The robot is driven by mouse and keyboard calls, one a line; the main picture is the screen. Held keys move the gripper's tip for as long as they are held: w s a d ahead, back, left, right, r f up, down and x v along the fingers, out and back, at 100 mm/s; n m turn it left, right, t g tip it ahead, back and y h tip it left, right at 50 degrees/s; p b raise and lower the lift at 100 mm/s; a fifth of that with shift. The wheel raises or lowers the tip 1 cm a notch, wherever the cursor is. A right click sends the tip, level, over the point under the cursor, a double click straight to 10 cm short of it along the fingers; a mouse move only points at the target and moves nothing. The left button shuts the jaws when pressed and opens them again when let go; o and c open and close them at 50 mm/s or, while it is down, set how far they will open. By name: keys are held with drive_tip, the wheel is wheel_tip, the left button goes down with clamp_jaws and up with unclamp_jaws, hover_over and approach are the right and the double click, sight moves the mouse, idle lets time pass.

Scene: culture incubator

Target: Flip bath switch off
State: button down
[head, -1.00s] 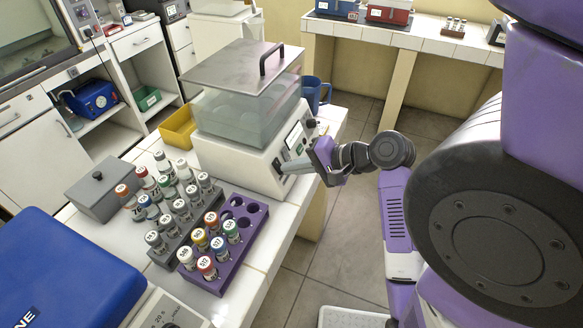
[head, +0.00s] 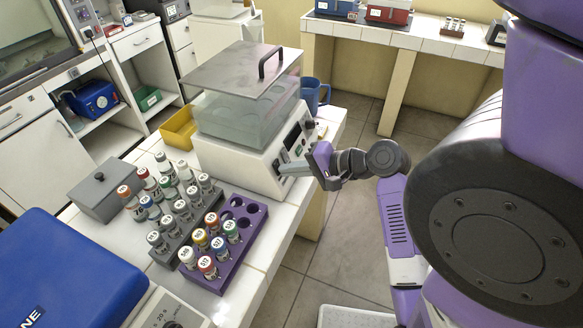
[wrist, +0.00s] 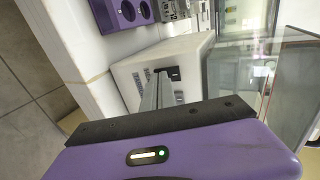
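The water bath (head: 240,165) stands on the tiled bench, a white housing under a clear tank with a grey lid. Its front panel has a dark display (head: 292,134) and a knob. My gripper (head: 284,169) is at the lower part of this panel, fingers pointing at it. In the wrist view the bath's white housing (wrist: 190,52) lies ahead, with a small black switch (wrist: 173,73) beside the tips of my gripper (wrist: 158,74). The fingers look shut together with nothing between them. I cannot tell whether they touch the switch.
A purple rack (head: 252,233) and a grey rack hold capped vials left of my gripper. A grey box (head: 103,197), yellow tray (head: 178,131) and blue mug (head: 312,92) stand around the bath.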

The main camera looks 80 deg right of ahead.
drive_tip(key=shift+w+r+p, duration=0.55)
drive_tip(key=shift+r+p, duration=0.2)
drive_tip(key=shift+p, duration=0.25)
drive_tip(key=shift+s, duration=0.1)
drive_tip(key=v, duration=0.8)
drive_tip(key=shift+d, duration=0.15)
drive_tip(key=shift+f, duration=0.1)
